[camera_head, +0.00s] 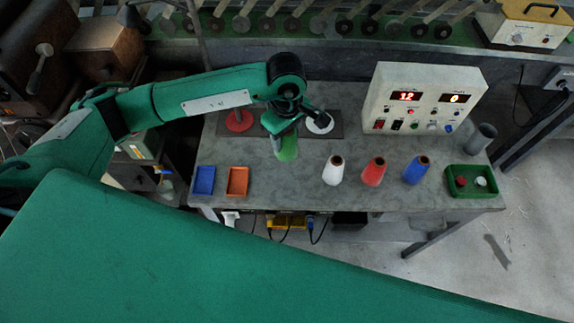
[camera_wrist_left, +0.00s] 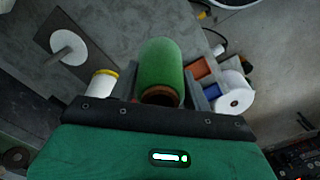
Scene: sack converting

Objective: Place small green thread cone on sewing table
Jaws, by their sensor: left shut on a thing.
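The green thread cone (camera_head: 287,149) is at my left gripper (camera_head: 285,128), over the left-middle part of the grey sewing table (camera_head: 310,185). In the left wrist view the green cone (camera_wrist_left: 160,62) sits between the two fingers of my left gripper (camera_wrist_left: 160,88), which is shut on it. Its brown core end faces the wrist camera. I cannot tell whether the cone touches the tabletop. My right gripper is not in view.
White (camera_head: 333,170), red (camera_head: 374,171) and blue (camera_head: 416,170) cones stand in a row to the right. Blue (camera_head: 204,180) and orange (camera_head: 237,181) trays lie at front left. A control box (camera_head: 424,97) stands behind; a green tray (camera_head: 472,193) sits at right.

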